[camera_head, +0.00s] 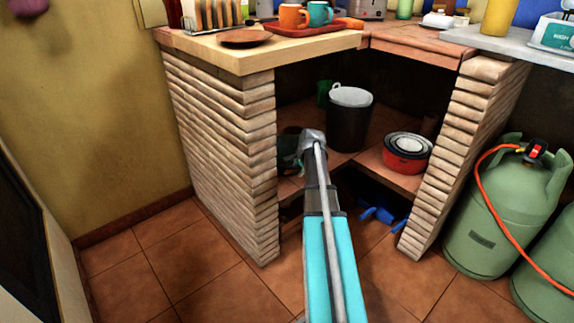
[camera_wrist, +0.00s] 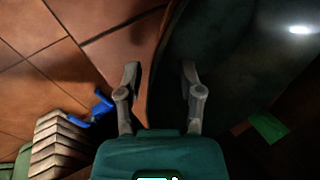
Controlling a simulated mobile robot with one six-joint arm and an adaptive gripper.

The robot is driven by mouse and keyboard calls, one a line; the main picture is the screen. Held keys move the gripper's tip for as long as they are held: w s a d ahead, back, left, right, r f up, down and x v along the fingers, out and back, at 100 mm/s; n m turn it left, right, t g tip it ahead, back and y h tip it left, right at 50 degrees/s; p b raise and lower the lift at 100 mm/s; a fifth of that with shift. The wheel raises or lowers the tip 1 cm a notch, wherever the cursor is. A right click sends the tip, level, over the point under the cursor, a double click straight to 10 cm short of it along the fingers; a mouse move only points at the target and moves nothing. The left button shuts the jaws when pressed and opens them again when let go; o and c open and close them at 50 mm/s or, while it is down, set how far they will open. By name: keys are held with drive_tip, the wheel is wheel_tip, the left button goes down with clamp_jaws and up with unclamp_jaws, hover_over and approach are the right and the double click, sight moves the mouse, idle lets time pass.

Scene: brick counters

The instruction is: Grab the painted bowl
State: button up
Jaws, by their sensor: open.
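A large, dark green, curved, glossy thing, apparently the painted bowl (camera_wrist: 235,60), fills much of the wrist view's right side. My gripper (camera_wrist: 159,75) is open, one finger on each side of its near edge. The right finger overlaps the dark surface; the left is over the brown tiles. I cannot tell whether either finger touches it. In the head view, a dark green shape (camera_head: 288,141) shows in the lower shelf space, just left of my arm's end. My arm hides part of it, and my fingers are not clear there.
A grey bucket (camera_head: 348,120) and stacked bowls in a red pot (camera_head: 405,163) stand inside the brick counter. Brick pillars flank the opening, with a wooden counter (camera_head: 255,52) above. Green gas bottles (camera_head: 495,215) stand at right. Blue objects (camera_head: 380,214) lie low underneath.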

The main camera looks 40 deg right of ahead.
drive_tip(key=shift+w+f, duration=0.2)
drive_tip(key=shift+f, duration=0.25)
idle(0.3)
clamp_jaws()
